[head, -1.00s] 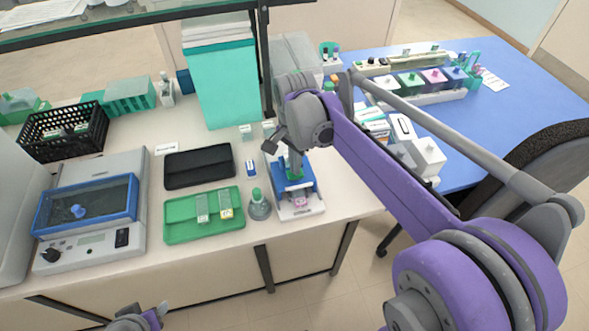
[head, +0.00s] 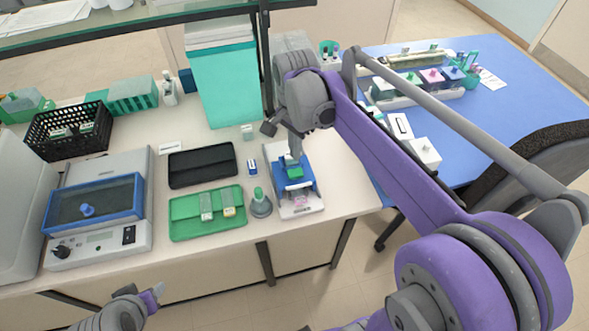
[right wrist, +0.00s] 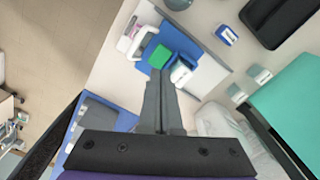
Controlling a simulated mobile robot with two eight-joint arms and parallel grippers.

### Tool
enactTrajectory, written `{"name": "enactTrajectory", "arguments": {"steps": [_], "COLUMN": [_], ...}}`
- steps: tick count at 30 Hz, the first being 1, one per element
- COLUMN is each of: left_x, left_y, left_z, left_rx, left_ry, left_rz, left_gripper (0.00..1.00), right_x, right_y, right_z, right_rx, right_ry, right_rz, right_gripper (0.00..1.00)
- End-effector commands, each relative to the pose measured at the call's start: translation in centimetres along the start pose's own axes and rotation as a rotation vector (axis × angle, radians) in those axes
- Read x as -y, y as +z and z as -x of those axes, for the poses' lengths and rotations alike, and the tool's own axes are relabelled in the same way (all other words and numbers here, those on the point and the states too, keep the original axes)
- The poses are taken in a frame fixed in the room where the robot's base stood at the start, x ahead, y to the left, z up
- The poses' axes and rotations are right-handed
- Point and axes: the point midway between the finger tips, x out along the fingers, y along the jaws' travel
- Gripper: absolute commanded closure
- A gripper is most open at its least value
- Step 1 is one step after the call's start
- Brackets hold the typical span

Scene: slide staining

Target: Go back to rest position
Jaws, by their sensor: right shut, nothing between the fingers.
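My right gripper (head: 295,152) reaches down over the bench, above a small white-and-blue device (head: 298,205) with a green block (head: 293,171) on top. In the right wrist view its fingers (right wrist: 161,78) are together with nothing between them. Their tips point at the green block (right wrist: 160,56) on the blue part of the device (right wrist: 165,38); I cannot tell how large the gap is. My left gripper (head: 153,296) shows only partly at the bottom left, in front of the bench, away from any object. Its finger opening is unclear.
A blue-lidded instrument (head: 95,205) and black basket (head: 62,145) are farther left. A teal bin (head: 225,95) stands behind; a blue table (head: 510,110) with staining jars is right.

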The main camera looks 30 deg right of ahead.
Motion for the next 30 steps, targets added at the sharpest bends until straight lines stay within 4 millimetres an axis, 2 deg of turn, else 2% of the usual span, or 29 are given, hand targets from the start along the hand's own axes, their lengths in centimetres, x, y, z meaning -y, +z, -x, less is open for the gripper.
{"name": "enactTrajectory", "arguments": {"steps": [19,23,30], "left_x": [0.0,0.0,0.0], "left_y": [0.0,0.0,0.1], "left_z": [0.0,0.0,0.0], "left_rx": [0.000,0.000,0.000], "left_ry": [0.000,0.000,0.000], "left_rz": [0.000,0.000,0.000], "left_gripper": [0.50,0.50,0.50], "right_x": [-0.4,-2.0,-6.9], "right_y": [0.4,2.3,7.0], "right_z": [-0.1,-0.7,-4.1], "right_rx": [-0.006,-0.043,-0.216], "right_ry": [-0.013,-0.073,-0.237], "right_rz": [0.037,0.214,0.771], "right_gripper": [1.00,1.00,1.00]}}
